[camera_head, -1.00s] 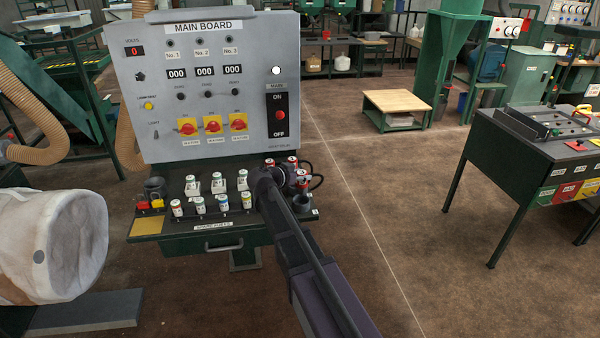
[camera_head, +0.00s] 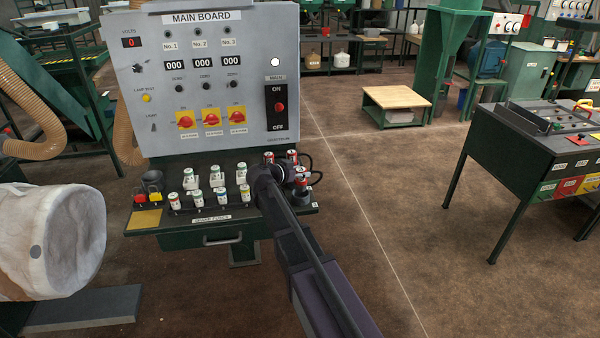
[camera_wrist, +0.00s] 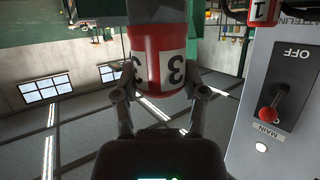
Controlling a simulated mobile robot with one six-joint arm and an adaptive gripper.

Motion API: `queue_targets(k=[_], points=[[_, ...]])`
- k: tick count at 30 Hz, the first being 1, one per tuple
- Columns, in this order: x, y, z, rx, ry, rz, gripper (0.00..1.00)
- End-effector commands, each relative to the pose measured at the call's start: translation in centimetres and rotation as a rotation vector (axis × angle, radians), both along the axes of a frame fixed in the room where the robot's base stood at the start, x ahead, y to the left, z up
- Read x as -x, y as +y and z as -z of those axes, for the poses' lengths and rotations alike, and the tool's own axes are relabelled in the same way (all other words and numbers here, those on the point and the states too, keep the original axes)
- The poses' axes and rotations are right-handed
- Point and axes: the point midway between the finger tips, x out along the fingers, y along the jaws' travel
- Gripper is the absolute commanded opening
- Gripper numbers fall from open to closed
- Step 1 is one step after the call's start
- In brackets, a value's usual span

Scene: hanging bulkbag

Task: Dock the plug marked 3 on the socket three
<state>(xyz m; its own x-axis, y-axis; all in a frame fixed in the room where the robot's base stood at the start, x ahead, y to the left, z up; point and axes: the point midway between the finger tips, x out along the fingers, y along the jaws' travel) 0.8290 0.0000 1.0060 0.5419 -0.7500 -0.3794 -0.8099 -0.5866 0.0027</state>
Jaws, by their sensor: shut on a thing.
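My gripper (camera_wrist: 160,92) is shut on the red plug marked 3 (camera_wrist: 175,72), with a finger on each side of its red and white body. The wrist picture is upside down, and a grey part adjoins the plug at the top edge. I cannot tell whether this is the plug's own end or a socket. In the head view my gripper (camera_head: 287,178) is over the right end of the bench, among several red and white plugs (camera_head: 292,156). My arm partly hides this spot, and socket three cannot be picked out. A plug marked 1 (camera_wrist: 265,11) shows at the wrist view's top right.
The grey main board (camera_head: 210,110) stands upright behind the plugs, with a red-handled main switch (camera_head: 279,107). Several labelled fuses (camera_head: 197,198) and padlocks (camera_head: 153,195) stand left of my gripper. A white bag (camera_head: 60,240) is at far left.

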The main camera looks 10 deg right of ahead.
Motion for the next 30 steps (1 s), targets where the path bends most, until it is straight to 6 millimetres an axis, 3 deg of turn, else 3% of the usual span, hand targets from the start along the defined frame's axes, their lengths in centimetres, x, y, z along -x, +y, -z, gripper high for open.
queue_targets(k=[3, 12, 30], points=[[0.0, 0.0, 1.4, 0.000, 0.000, 0.000, 0.02], [0.0, 0.1, 3.1, 0.000, 0.000, -0.002, 0.02], [0.0, 0.1, 3.4, 0.000, 0.000, -0.001, 0.02]])
